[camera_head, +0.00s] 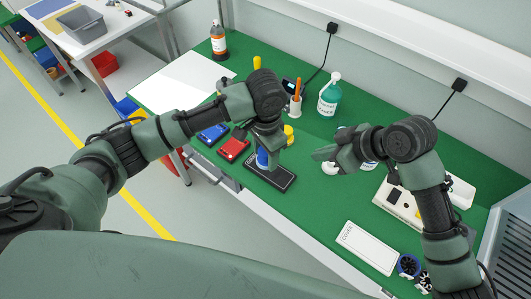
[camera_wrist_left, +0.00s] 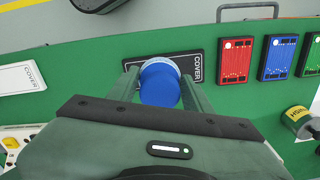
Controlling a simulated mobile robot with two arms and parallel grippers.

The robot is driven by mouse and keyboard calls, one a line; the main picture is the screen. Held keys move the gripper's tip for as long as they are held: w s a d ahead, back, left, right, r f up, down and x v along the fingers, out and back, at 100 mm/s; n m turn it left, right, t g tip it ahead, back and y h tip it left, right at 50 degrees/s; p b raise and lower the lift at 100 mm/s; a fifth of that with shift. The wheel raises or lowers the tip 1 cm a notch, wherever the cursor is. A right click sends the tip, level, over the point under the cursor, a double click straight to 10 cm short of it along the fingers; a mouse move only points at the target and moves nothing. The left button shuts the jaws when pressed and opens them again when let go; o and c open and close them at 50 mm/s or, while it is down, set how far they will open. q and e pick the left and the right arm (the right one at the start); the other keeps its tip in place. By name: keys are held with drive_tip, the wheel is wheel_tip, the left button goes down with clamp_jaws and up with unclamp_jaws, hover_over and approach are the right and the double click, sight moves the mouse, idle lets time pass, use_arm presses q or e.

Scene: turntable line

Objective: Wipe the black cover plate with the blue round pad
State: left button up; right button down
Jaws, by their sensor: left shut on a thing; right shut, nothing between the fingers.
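The black cover plate (camera_head: 284,181), with white lettering, lies flat near the front edge of the green bench. It also shows in the left wrist view (camera_wrist_left: 197,66), partly hidden by the pad. My left gripper (camera_head: 265,147) is shut on the blue round pad (camera_head: 262,158), over the plate's left end in the head view. In the left wrist view the pad (camera_wrist_left: 160,84) sits between the two fingers; I cannot tell whether it touches the plate. My right gripper (camera_head: 324,154) is shut and empty, above the bench to the right of the plate.
A red board (camera_head: 233,149) and a blue board (camera_head: 211,133) lie left of the plate. A white cover plate (camera_head: 366,247) lies to the right, near two wheel-like parts (camera_head: 408,265).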

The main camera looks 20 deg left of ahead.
use_arm(q)
drive_tip(key=shift+r+p, duration=1.55)
drive_tip(key=shift+p, duration=0.75)
drive_tip(key=shift+f, duration=0.1)
